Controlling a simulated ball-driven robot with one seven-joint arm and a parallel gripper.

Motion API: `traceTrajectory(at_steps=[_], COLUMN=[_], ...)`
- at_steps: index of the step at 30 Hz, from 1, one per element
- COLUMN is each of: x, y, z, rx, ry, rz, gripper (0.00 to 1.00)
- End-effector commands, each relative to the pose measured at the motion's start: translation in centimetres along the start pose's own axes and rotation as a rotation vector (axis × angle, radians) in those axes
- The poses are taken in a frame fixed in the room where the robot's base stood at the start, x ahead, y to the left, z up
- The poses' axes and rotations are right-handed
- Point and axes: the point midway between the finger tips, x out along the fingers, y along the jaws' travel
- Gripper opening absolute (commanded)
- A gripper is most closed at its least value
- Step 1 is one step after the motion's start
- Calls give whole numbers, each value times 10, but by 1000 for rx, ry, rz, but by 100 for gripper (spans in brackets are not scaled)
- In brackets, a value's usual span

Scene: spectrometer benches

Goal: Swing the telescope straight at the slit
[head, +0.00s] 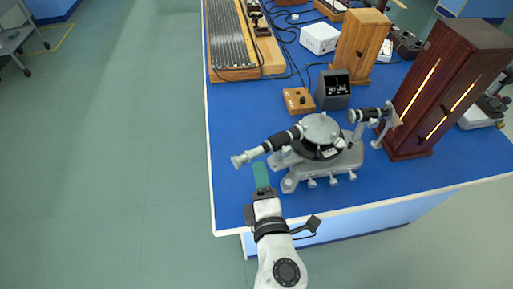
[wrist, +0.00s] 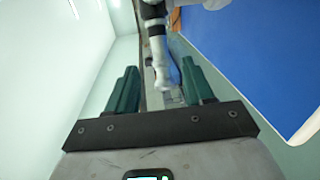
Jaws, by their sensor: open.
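The spectrometer stands near the front edge of the blue bench, with a round grey table (head: 321,128) on a grey tripod base. Its telescope (head: 268,146), a black and silver tube, points out to the left and toward the front. The collimator (head: 367,115), a shorter tube, points right toward the dark wooden lamp housing; the slit itself is too small to make out. My gripper (head: 262,176) has green fingers and is just in front of the telescope's outer half; contact cannot be told.
The tall dark wooden housing (head: 447,85) with glowing slots stands close right of the collimator. A small dark meter box (head: 333,90) and a wooden switch box (head: 298,101) sit behind the spectrometer. The bench (head: 235,125) is clear left of the telescope.

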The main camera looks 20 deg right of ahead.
Motion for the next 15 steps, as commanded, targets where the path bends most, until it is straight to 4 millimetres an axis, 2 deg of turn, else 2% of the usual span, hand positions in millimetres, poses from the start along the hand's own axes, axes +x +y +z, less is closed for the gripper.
traceTrajectory(at_steps=[9,15], x=[58,82], y=[2,1], z=[1,1], rx=[3,4], ry=[-3,-4], rz=[-1,-2], gripper=[52,52])
